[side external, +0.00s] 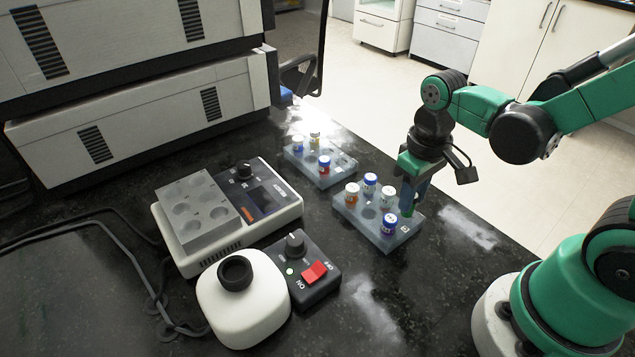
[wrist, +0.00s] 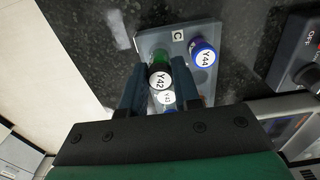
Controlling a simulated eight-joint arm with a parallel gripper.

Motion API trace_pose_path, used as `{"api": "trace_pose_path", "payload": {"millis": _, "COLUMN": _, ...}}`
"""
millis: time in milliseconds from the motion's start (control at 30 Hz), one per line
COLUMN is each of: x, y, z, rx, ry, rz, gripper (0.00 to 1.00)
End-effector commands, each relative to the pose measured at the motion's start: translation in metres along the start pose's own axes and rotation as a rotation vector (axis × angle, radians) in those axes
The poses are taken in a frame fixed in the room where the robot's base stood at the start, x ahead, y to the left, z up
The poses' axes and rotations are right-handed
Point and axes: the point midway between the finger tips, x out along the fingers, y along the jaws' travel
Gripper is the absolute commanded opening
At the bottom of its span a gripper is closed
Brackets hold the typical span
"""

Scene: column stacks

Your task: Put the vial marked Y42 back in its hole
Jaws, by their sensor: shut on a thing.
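The vial marked Y42 (wrist: 160,79) has a green body and a white top label in the wrist view. It sits between the two fingers of my gripper (wrist: 163,72), which is shut on it. I cannot tell whether the vial's bottom is in a hole.
The rack also holds a blue vial marked Y44 (wrist: 203,53), an orange vial (side external: 352,194) and others close by. A second rack (side external: 338,178) stands behind it.

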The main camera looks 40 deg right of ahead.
Motion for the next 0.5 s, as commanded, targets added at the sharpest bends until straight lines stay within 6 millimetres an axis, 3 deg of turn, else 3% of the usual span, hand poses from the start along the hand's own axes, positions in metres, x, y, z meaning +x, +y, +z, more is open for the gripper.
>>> {"api": "trace_pose_path", "payload": {"millis": 500, "x": 0.0074, "y": 0.0, "z": -0.0002, "rx": 0.0, "ry": 0.0, "rz": 0.0, "gripper": 0.0}}
